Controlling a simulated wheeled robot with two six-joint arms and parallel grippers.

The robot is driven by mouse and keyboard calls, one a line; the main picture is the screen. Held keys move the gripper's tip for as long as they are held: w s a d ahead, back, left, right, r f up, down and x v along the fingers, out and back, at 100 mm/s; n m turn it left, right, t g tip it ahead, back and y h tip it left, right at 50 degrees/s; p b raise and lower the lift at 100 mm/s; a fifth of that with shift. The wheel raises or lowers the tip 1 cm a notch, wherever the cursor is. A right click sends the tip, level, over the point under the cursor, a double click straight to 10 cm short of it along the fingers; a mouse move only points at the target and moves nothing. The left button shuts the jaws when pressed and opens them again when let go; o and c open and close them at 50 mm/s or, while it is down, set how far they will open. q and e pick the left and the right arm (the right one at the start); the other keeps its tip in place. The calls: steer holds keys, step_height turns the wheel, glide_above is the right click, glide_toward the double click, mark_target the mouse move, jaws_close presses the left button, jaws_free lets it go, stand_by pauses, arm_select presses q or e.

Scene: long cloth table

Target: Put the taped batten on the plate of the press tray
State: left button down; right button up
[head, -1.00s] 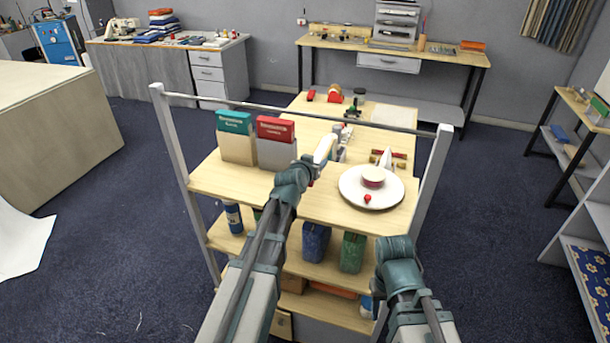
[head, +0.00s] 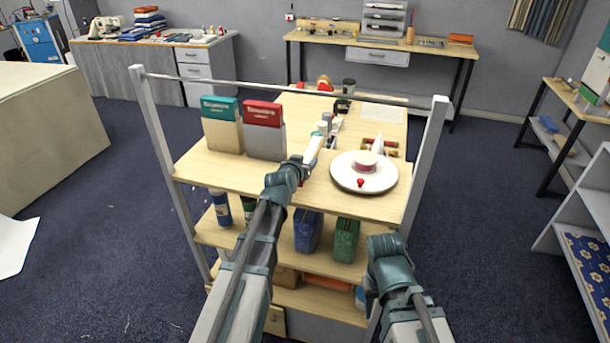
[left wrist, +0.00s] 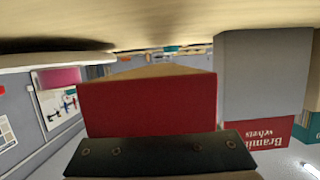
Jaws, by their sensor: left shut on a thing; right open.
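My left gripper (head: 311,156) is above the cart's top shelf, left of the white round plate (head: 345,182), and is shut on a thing. In the left wrist view, a wooden block with a red face (left wrist: 148,107), likely the taped batten, is against the dark jaw pad (left wrist: 160,155). The batten is mostly hidden in the head view. The plate's rim (left wrist: 50,60) also shows in the left wrist view. My right arm's wrist is low in front of the cart; its jaws are hidden.
Two upright boxes, teal-topped (head: 222,125) and red-topped (head: 264,130), stand left of my left gripper. A grey post (head: 427,150) rises right of the plate, and a rail (head: 290,88) crosses behind. Small bottles (head: 327,122) and red-ended rolls (head: 380,143) lie beyond.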

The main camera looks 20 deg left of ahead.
arm_select(q)
steer(key=shift+f+b, duration=1.8)
steer(key=shift+f, duration=0.15)
steer(key=shift+c, duration=1.1)
jaws_free()
